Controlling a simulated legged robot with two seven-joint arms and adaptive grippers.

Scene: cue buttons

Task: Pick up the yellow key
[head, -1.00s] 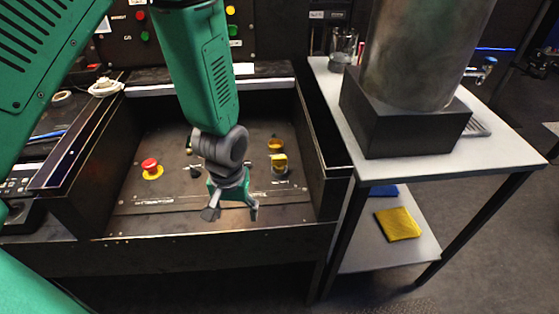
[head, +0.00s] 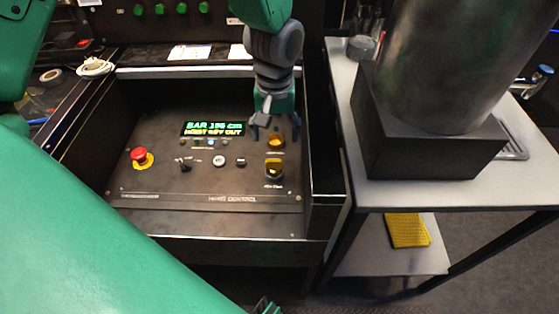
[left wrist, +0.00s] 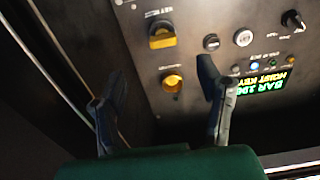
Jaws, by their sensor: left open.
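The yellow key (head: 274,166) is a small yellow block in a dark mount at the right of the control panel. It also shows in the left wrist view (left wrist: 162,37), near the top. An amber round fitting (head: 276,141) sits just behind it; in the left wrist view this fitting (left wrist: 172,82) lies below the key. My left gripper (head: 275,127) is open and empty, fingers pointing down, above the panel by the amber fitting. In the left wrist view its fingers (left wrist: 160,72) are spread, with the key beyond their tips. My right gripper is not identifiable.
The panel (head: 150,190) is walled at its sides. It carries a red mushroom button (head: 139,155), a small lever, round buttons and a lit display (head: 213,129). A white side table (head: 375,195) with a large metal cylinder (head: 440,70) stands to the right.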

